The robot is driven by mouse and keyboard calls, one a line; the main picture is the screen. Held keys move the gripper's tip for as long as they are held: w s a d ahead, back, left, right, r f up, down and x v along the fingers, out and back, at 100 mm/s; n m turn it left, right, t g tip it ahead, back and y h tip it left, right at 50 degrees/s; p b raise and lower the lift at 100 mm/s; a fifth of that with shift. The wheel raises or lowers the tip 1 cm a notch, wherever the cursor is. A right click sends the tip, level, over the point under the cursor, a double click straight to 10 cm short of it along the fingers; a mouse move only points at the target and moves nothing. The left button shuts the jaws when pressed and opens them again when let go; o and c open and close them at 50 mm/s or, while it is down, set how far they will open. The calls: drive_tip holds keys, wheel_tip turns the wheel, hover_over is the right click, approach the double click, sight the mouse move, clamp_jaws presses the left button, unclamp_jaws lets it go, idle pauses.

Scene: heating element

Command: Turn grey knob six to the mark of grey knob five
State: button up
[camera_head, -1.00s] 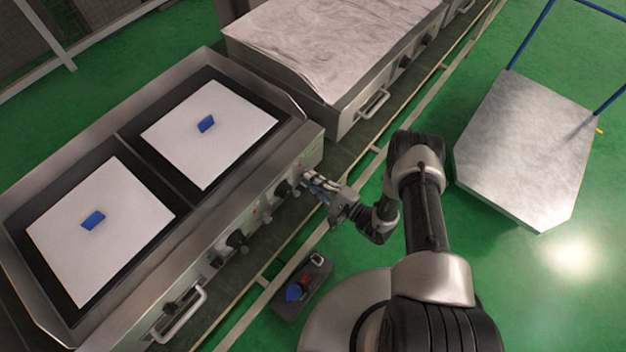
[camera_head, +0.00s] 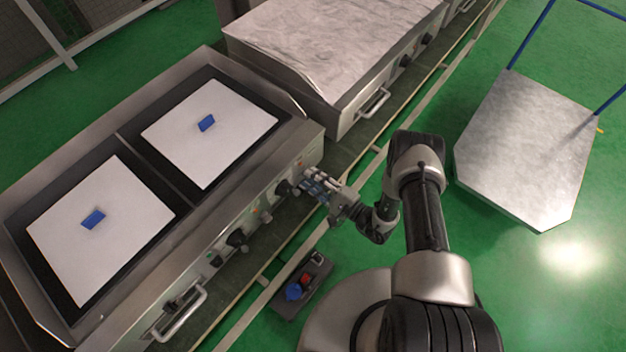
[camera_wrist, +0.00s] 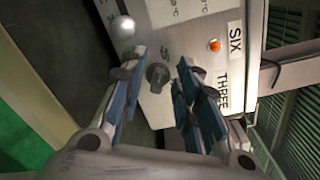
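A grey knob (camera_wrist: 157,75) sits on the appliance's front panel in the wrist view, beyond and between my fingertips. My gripper (camera_wrist: 160,70) is open, with its blue-padded fingers on either side of the knob and a visible gap to each. I cannot tell how deep the tips reach around it. Signs reading SIX (camera_wrist: 235,40) and THREE (camera_wrist: 222,92) are beside it. In the head view my gripper (camera_head: 304,182) is at the right part of the panel, near a dark knob (camera_head: 283,188). Another dark knob (camera_head: 237,238) is further left; its label cannot be read.
An orange lamp (camera_wrist: 215,45) and a pale round part (camera_wrist: 122,27) are on the panel. A metal handle (camera_head: 183,315) sticks out at its left end. A second appliance (camera_head: 335,45) stands behind. A grey platform (camera_head: 525,150) is on the right, with green floor between.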

drive_tip(key=v, duration=1.2)
idle(0.5)
drive_tip(key=s+a+r+n+g, duration=0.15)
drive_tip(key=r+n+g, duration=0.4)
drive_tip(key=r, duration=0.75)
drive_tip(key=a+r+n+g, duration=0.2)
drive_tip(key=r+n+g, duration=0.4)
drive_tip(key=r, duration=0.7)
drive_tip(key=s+d+r+n+t+h, duration=0.1)
drive_tip(key=s+d+r+t+h, duration=0.1)
drive_tip(key=s+d+r+h, duration=0.2)
drive_tip(key=s+d+r+n+t+h, duration=0.1)
drive_tip(key=s+d+r+t+h, duration=0.2)
drive_tip(key=s+r+h, duration=0.7)
wheel_tip(320, 180, up, 5)
drive_tip(key=shift+s+d+f, duration=0.2)
drive_tip(key=shift+s+d, duration=0.65)
drive_tip(key=shift+s, duration=0.2)
